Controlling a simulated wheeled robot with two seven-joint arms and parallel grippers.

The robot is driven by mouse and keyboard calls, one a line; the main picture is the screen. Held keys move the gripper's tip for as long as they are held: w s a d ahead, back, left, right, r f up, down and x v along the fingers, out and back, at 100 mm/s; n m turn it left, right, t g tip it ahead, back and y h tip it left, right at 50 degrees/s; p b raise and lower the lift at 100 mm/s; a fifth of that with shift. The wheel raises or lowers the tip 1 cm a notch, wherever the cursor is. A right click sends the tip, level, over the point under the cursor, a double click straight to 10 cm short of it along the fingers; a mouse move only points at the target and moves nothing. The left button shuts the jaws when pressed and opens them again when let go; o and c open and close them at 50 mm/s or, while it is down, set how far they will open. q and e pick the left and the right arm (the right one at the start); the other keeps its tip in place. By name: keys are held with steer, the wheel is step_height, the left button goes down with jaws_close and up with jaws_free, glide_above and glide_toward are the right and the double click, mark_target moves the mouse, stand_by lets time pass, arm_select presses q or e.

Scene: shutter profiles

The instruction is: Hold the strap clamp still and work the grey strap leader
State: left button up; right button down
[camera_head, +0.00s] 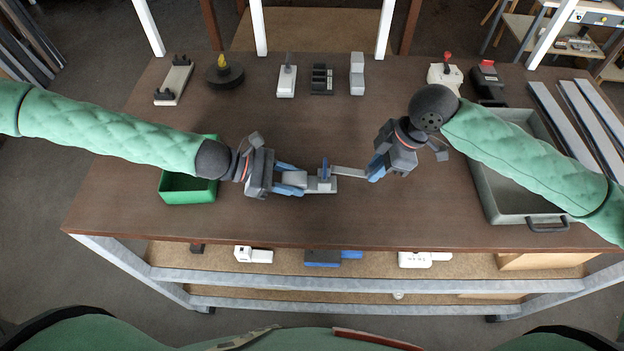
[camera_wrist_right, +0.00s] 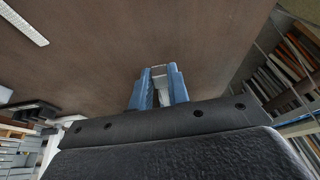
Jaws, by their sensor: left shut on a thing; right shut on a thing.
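The strap clamp (camera_head: 322,185) is a pale grey body with an upright blue part, near the middle of the table. My left gripper (camera_head: 292,181) is shut on its left end. The grey strap leader (camera_head: 350,172) is a flat strip that reaches from the clamp's right side to my right gripper (camera_head: 375,168). My right gripper is shut on the leader's right end. In the right wrist view, the blue fingers of my right gripper (camera_wrist_right: 158,88) stand close together with a pale strip between them. The fingers hide the gripped ends.
A green bin (camera_head: 188,196) stands under my left forearm. A grey tray (camera_head: 497,205) with a handle is at the right, beside long pale profiles (camera_head: 575,110). A white lever device (camera_head: 287,80), a black block (camera_head: 322,80) and other items line the back edge. The front middle is clear.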

mark_target(368, 169)
steer(key=shift+r, duration=1.9)
arm_select(q)
steer(key=o, duration=0.9)
steer(key=shift+o, duration=0.2)
steer(key=shift+r, duration=0.15)
arm_select(e)
steer(key=shift+r, duration=0.15)
arm_select(q)
steer(key=shift+a+r+p, duration=0.15)
steer(key=shift+a+p, duration=0.05)
steer(key=shift+p, duration=0.2)
arm_select(e)
steer(key=shift+r, duration=0.25)
arm_select(q)
steer(key=shift+p+v, duration=0.7)
steer(key=shift+v, duration=0.15)
arm_select(e)
steer(key=shift+r, duration=0.75)
arm_select(q)
steer(key=shift+a, duration=0.3)
arm_select(e)
steer(key=shift+f, duration=0.1)
arm_select(q)
steer(key=shift+v, duration=2.1)
